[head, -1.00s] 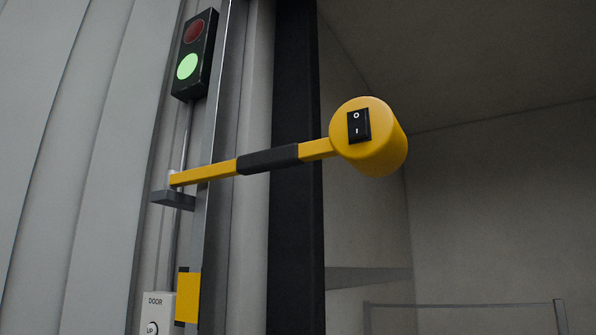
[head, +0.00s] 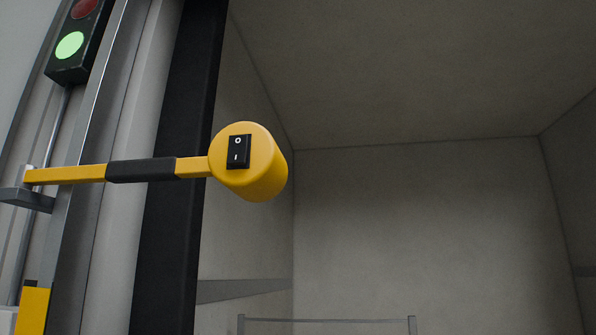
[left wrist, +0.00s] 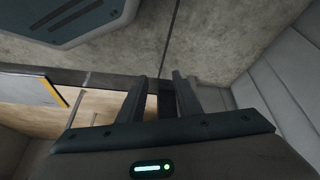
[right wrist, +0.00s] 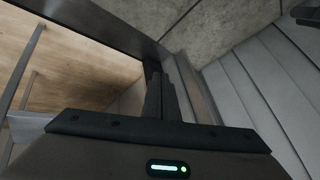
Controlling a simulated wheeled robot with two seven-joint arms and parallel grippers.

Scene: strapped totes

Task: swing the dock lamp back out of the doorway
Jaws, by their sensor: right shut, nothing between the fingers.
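The dock lamp (head: 248,160) is a yellow round head with a black rocker switch (head: 239,152) on its face. Its yellow arm (head: 65,174) runs nearly level from a grey bracket (head: 27,199) at the left and has a black grip sleeve (head: 141,169). The arm crosses in front of the black door post, and the head hangs over the doorway opening. Neither gripper shows in the head view. My left gripper (left wrist: 159,80) is open and empty in the left wrist view. My right gripper (right wrist: 158,76) is shut and empty in the right wrist view. The lamp shows in neither wrist view.
A signal light (head: 70,45) with green lit is at the upper left. The black door post (head: 170,235) stands behind the lamp arm. Beyond is a bare grey-walled space with a low rail (head: 327,320). A wooden floor (right wrist: 75,50) shows in the right wrist view.

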